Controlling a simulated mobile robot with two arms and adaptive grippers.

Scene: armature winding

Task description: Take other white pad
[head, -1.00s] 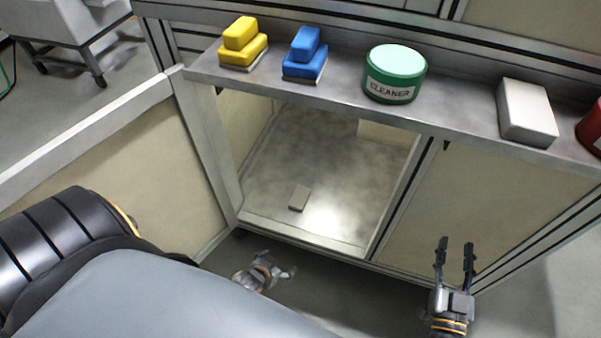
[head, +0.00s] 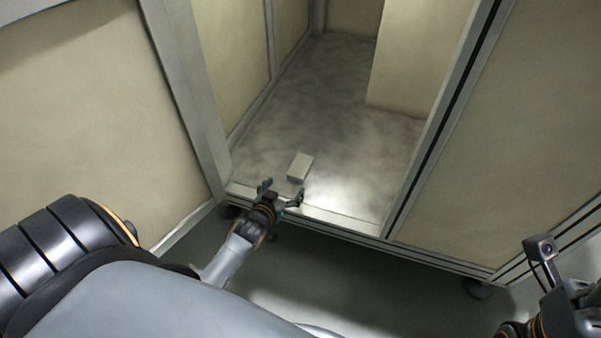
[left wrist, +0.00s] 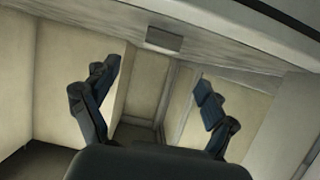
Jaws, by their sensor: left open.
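A small white pad (head: 300,167) lies on the floor of the open cabinet compartment, near its front edge. In the left wrist view the pad (left wrist: 163,40) shows beyond the fingers, between them and near the top of the picture. My left gripper (head: 281,192) is open and empty, at the compartment's front sill, just short of the pad and apart from it. In the left wrist view its two fingers (left wrist: 155,95) are spread wide. My right gripper is at the lower right edge of the head view, cut off, and its fingers do not show.
The compartment floor (head: 330,110) around the pad is bare. The front sill (head: 320,222) and the side posts (head: 180,80) frame the opening. A closed panel (head: 520,140) stands to the right. A pale block-like wall (head: 420,55) rises inside at the back right.

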